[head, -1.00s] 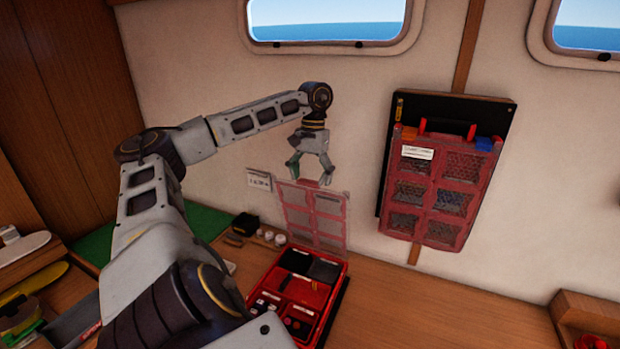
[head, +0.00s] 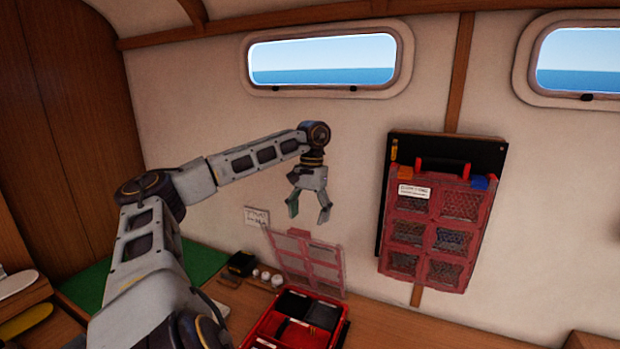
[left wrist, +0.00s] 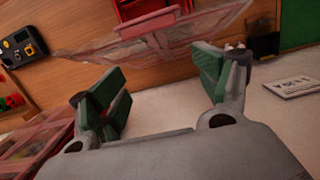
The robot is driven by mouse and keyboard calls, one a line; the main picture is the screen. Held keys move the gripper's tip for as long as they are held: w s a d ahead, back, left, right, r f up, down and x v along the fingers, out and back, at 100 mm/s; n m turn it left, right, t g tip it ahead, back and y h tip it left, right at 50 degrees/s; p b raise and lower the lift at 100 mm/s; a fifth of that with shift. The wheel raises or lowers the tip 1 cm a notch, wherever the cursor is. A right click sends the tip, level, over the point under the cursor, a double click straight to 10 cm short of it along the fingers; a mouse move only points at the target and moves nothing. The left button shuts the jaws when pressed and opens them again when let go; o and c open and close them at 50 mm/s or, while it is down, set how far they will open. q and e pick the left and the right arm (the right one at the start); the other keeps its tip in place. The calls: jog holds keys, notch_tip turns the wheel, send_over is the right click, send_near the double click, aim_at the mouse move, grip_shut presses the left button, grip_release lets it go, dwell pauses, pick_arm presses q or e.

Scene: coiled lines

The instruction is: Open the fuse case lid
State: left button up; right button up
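The fuse case (head: 298,322) is a red case with dark compartments on the wooden counter. Its clear, red-framed lid (head: 308,262) stands raised at the back edge, leaning toward the wall. The lid also shows in the left wrist view (left wrist: 165,38), beyond my fingers. My left gripper (head: 308,212) is open and empty, pointing down above the lid and apart from it. Its two green-padded fingers are spread wide in the left wrist view (left wrist: 165,88). My right gripper is in neither view.
A red mesh-fronted case (head: 432,225) hangs on a black board on the wall to the right. A small label (head: 257,216) is on the wall behind the lid. A black box (head: 241,264) and small white round items (head: 271,278) sit left of the lid. Counter right of the case is clear.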

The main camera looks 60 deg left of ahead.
pick_arm(q)
jog(key=shift+r, duration=0.4)
jog(key=shift+w+r, duration=0.1)
jog(key=shift+r, duration=0.1)
jog(key=shift+a+r, duration=0.15)
jog(key=shift+r, duration=0.3)
notch_tip(320, 180, up, 9)
jog(key=shift+w+a, duration=0.25)
jog(key=shift+w, duration=0.2)
dwell(0.7)
dwell(0.3)
dwell(0.3)
